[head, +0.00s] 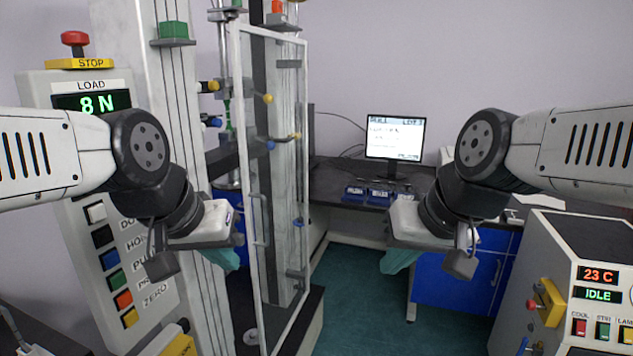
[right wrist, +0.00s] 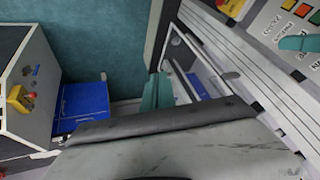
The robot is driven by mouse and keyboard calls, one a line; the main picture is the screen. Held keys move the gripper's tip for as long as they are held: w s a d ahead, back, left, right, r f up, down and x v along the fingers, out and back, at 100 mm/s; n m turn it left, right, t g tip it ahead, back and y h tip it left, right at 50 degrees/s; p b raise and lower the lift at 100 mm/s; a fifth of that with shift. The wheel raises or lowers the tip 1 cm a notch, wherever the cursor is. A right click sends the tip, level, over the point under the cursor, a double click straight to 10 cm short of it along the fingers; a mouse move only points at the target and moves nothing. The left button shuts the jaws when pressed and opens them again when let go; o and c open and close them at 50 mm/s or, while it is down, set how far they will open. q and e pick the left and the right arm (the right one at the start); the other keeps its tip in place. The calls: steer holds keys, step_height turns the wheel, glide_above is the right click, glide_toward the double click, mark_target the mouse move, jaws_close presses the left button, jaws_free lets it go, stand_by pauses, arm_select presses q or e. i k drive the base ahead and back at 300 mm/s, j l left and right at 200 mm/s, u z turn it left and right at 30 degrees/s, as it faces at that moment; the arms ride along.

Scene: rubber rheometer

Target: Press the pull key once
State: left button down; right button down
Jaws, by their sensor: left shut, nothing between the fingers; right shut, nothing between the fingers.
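The tall control panel (head: 75,240) stands at the left in the head view, with a column of coloured keys. The green key (head: 116,280) seems to be the pull key; its label is partly hidden by my left arm. My left gripper (head: 226,259), with teal fingertips, is shut and empty, to the right of the panel and apart from the keys. My right gripper (head: 397,261) is shut and empty over the open floor at right of centre. Its teal fingers also show in the right wrist view (right wrist: 158,92). The panel's keys show at that view's upper right (right wrist: 288,30).
The load display (head: 92,102) reads 8 N, under a red stop button (head: 75,40). A framed clear door (head: 262,200) stands right of the panel. A grey control box (head: 570,270) is at right. A monitor (head: 395,138) stands on the back bench. The middle floor is clear.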

mark_target(119, 280)
steer(key=k+j+u, duration=0.25)
steer(key=u, duration=0.2)
steer(key=k+j+u, duration=0.45)
steer(key=i+l, duration=0.05)
steer(key=i, duration=0.05)
